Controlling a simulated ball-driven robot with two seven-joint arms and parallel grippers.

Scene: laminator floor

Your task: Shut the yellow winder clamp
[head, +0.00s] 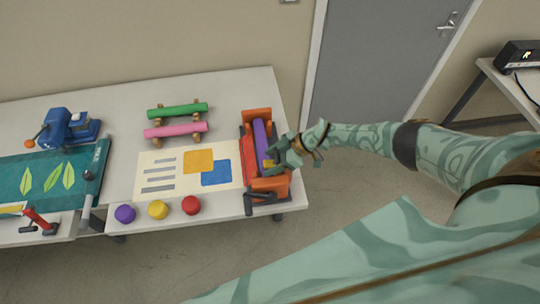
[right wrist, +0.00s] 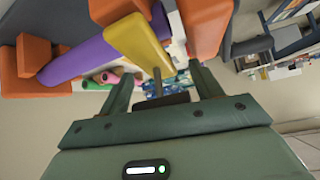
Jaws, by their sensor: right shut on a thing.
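The winder (head: 263,185) is an orange frame at the right end of the table and holds a purple roll (head: 260,139). A small part of the yellow clamp (head: 269,162) shows in the head view beside my right gripper (head: 277,155). In the right wrist view the yellow clamp (right wrist: 138,42) is a long bar near the purple roll (right wrist: 85,50), with a dark handle at its near end. My right gripper (right wrist: 160,85) is shut on that handle, between its two green fingers. I cannot tell whether the clamp touches the roll. My left gripper is not in view.
A printed sheet (head: 150,160) lies left of the winder. Purple, yellow and red buttons (head: 191,205) line the front edge. Green and pink rolls (head: 178,111) lie behind on wooden stands. A blue machine (head: 60,130) and a teal leaf-print mat (head: 85,160) are at left.

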